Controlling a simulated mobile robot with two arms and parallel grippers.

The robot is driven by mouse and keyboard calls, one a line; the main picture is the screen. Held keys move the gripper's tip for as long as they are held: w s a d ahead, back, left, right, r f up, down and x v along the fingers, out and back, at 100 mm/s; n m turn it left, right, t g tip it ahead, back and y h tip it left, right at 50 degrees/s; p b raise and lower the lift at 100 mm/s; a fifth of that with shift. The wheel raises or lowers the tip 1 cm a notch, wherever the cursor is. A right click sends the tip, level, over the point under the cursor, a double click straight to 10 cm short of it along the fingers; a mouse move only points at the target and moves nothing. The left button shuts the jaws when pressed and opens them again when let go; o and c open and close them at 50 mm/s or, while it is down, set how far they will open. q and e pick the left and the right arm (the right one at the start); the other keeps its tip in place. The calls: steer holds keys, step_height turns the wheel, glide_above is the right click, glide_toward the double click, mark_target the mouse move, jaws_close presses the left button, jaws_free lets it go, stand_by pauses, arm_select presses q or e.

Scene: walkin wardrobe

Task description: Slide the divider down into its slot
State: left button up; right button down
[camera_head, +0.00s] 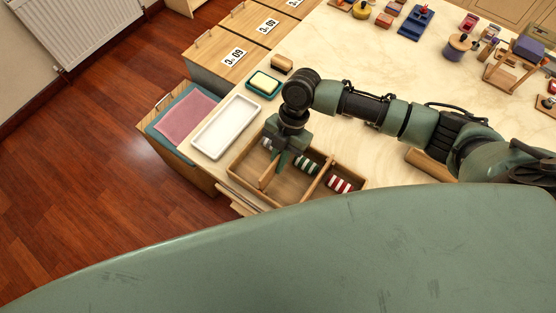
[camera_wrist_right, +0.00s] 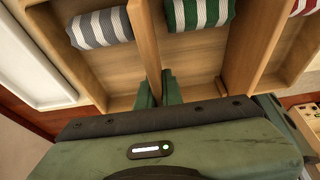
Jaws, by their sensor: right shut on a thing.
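A wooden box (camera_head: 250,194) with compartments stands at the near left part of the counter. My right gripper (camera_head: 277,164) reaches down into it and is shut on a thin wooden divider (camera_head: 267,176). In the right wrist view the divider (camera_wrist_right: 145,45) runs away from between the green fingertips (camera_wrist_right: 158,93), between a grey-striped roll (camera_wrist_right: 100,28) and a green-striped roll (camera_wrist_right: 198,12). I cannot tell whether its lower edge is in the slot. A second divider (camera_head: 318,181) stands to the right, before a red-striped roll (camera_head: 341,185). My left gripper is not in view.
A white tray (camera_head: 227,127) lies left of the box, and a teal soap dish (camera_head: 263,84) and a brush (camera_head: 282,63) lie behind. An open drawer with a pink cloth (camera_head: 187,115) juts out at left. Several small items stand at the far right.

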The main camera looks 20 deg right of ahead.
steer(key=shift+f+b, duration=0.85)
steer(key=shift+f, duration=0.45)
steer(key=c, duration=1.5)
jaws_free()
steer(key=shift+r, duration=0.1)
steer(key=shift+b+v, duration=0.65)
steer(key=shift+v, duration=3.25)
